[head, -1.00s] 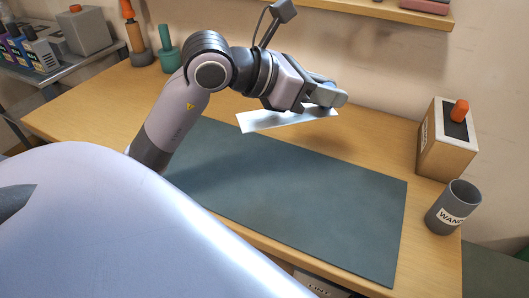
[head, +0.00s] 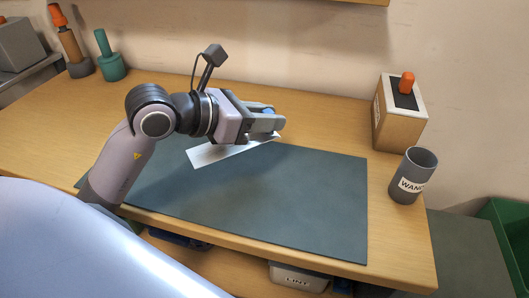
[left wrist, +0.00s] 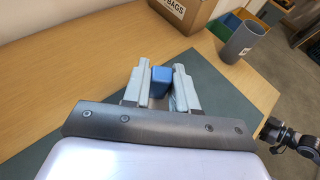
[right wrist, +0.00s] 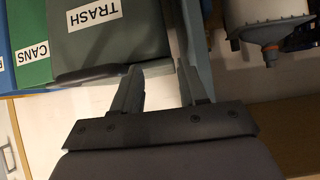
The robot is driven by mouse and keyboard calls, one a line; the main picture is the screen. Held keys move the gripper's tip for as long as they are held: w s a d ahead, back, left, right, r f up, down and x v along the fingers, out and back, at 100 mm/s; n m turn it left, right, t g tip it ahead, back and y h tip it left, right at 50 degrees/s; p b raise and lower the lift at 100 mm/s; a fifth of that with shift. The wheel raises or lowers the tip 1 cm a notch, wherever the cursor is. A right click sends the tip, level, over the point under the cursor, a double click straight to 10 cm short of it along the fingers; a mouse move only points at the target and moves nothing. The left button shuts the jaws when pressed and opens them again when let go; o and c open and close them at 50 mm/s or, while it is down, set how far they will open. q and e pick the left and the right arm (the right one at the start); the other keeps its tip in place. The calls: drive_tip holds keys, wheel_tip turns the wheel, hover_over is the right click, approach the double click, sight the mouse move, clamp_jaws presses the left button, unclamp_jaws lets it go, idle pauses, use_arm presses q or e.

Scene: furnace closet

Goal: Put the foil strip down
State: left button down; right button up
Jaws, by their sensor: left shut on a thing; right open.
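The foil strip (head: 225,152) is a thin, pale, shiny flat piece in the head view, over the back part of the dark green mat (head: 270,200). My left gripper (head: 278,122) is shut on it, with the strip sticking out to the left beneath the jaws. A blue block (left wrist: 160,80) shows between the left fingers in the left wrist view; how it joins the strip is hidden. The strip appears held above the mat, but the exact gap cannot be told. My right gripper (right wrist: 160,78) is open and empty, away from the bench.
A grey cup labelled WAND (head: 413,175) and a box with an orange-topped item (head: 400,115) stand right of the mat. Green (head: 110,62) and orange-topped (head: 68,45) tools stand at the back left. Bins labelled TRASH (right wrist: 105,45) and CANS (right wrist: 33,68) are near my right gripper. Most of the mat is clear.

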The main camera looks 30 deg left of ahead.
sight(255, 136)
use_arm(q)
wheel_tip(255, 136, down, 4)
drive_tip(key=shift+f, duration=0.2)
drive_tip(key=shift+f+b, duration=0.55)
drive_tip(key=shift+f, duration=1.3)
drive_tip(key=shift+f, duration=0.2)
drive_tip(key=c, duration=0.9)
unclamp_jaws()
drive_tip(key=shift+r, duration=0.1)
